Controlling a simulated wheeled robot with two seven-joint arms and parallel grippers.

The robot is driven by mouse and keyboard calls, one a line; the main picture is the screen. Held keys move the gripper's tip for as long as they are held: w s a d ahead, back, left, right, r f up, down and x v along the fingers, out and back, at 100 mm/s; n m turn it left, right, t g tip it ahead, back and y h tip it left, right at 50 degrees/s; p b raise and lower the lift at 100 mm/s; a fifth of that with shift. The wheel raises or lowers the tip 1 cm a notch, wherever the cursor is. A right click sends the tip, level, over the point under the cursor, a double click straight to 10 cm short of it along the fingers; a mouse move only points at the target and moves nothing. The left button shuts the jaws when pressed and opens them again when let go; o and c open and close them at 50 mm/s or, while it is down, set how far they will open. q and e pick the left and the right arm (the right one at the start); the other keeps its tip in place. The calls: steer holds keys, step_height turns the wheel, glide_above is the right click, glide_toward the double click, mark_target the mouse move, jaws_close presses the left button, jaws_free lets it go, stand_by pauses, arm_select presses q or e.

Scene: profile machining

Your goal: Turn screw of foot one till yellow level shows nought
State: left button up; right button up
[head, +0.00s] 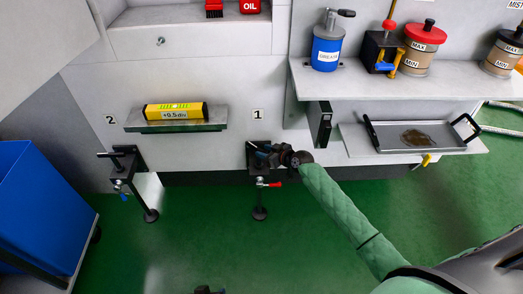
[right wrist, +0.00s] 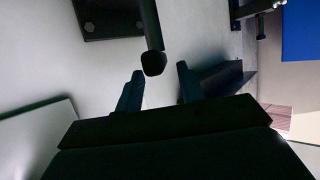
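The yellow level (head: 175,111) lies on a grey shelf and its label reads about +0.5. Foot one (head: 260,212), under the "1" sign, has a black bracket, a screw with a dark bar handle (right wrist: 152,45) and a red lever (head: 270,184). My right gripper (head: 274,155) is at the top of foot one and partly hides the screw. In the right wrist view my right gripper (right wrist: 158,88) is open, with the bar's rounded end just ahead of the gap between its fingers; contact cannot be told. A dark tip of my left gripper (head: 208,290) shows at the bottom edge.
Foot two (head: 150,215) with a blue lever stands at the left under the "2" sign. A blue bin (head: 38,205) is at far left. A shelf (head: 400,82) with a grease can and jars, and a tray (head: 420,149), are at right. The green floor in front is mostly clear.

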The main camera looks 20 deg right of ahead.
arm_select(q)
steer(key=shift+s+r, duration=0.1)
steer(key=shift+r, duration=0.25)
arm_select(e)
steer(key=shift+x, duration=1.2)
jaws_close()
steer(key=p, duration=0.2)
steer(key=m+h+p, duration=0.1)
steer(key=p, duration=0.1)
steer(key=shift+a+r+t, duration=0.1)
steer(key=shift+r+t, duration=0.15)
steer(key=shift+t, duration=0.05)
steer(key=m+h+p, duration=0.1)
steer(key=p, duration=0.3)
steer(key=shift+m+t+h, duration=0.4)
steer(key=shift+f, duration=0.2)
arm_select(q)
steer(key=s+a+r+g+y, duration=0.1)
steer(key=a+r, duration=0.3)
steer(key=r, duration=0.5)
steer(key=s+a+r+g+y, duration=0.1)
steer(key=s+a+r+g, duration=0.1)
steer(key=r, duration=0.7)
steer(key=shift+s+a, duration=0.45)
steer(key=shift+a, duration=0.8)
arm_select(e)
jaws_free()
